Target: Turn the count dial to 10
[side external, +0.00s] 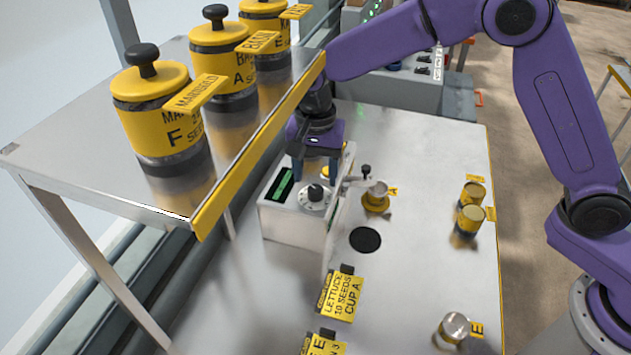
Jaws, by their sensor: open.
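The count dial (315,194) is a round dial with a black knob on top of the white seeder box (288,222). A small dark display with green characters (280,186) sits to its left. The dial's numbers and pointer are too small to read. My gripper (316,174) is open, fingers pointing down, just behind and above the dial. One finger is left of the knob's line and one is right. I cannot tell whether either finger touches the box. Nothing shows between the fingers.
A raised metal shelf (75,180) with a yellow edge holds yellow-lidded jars (160,110) close to my gripper's left. A small cup (376,196) stands right of the box. A yellow card (343,296) reads lettuce, 10 seeds, cup A. Several small containers (470,219) stand right.

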